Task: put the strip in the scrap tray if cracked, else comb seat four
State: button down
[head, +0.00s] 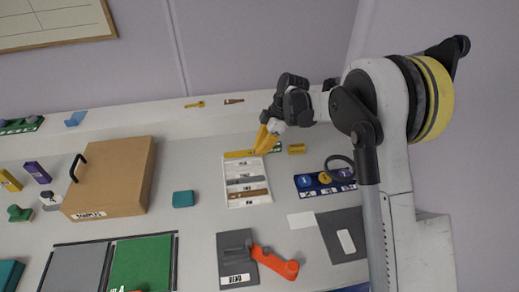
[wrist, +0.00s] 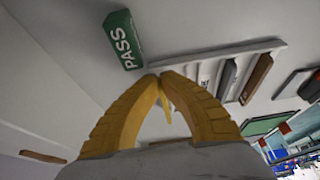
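My gripper (head: 261,147) is over the far end of the white comb (head: 231,199). Its yellow fingers come together at the tips in the wrist view (wrist: 160,77). A thin yellow strip (head: 238,154) reaches left from the fingertips across the comb's far end. In the wrist view a narrow yellow piece (wrist: 167,106) shows between the fingers, at the tips. Grey and brown strips lie across the comb; its seat labels are too small to read. I cannot tell whether the yellow strip is cracked. No tray labelled scrap is legible.
A green PASS block (wrist: 122,40) is beside the comb's far end. A grey BEND fixture (head: 234,245) with an orange lever (head: 276,263) stands nearer. A brown box (head: 115,175) is left, a teal block (head: 183,198) between. A blue holder (head: 313,189) and dark plate (head: 336,238) are right.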

jog(key=shift+f+b, duration=0.45)
jog(key=shift+f, duration=0.15)
jog(key=c, duration=1.5)
grip_release()
jog(key=shift+c, duration=0.2)
jog(key=v, duration=1.2)
jog(key=shift+d, duration=0.1)
jog(key=s+d+r+m+t+h, duration=0.2)
jog(key=s+d+r+m+t, duration=0.2)
jog(key=s+d+r+m, duration=0.7)
jog(key=s+d+f+m+t+h, duration=0.1)
jog(key=s+d+m, duration=0.3)
jog(key=s, duration=0.5)
jog(key=s+d+f+m+t+h, duration=0.1)
jog(key=s+d+f+m+t, duration=0.2)
jog(key=s, duration=0.6)
jog(key=d+m, duration=0.2)
jog(key=m, duration=0.1)
jog(key=shift+s, duration=0.25)
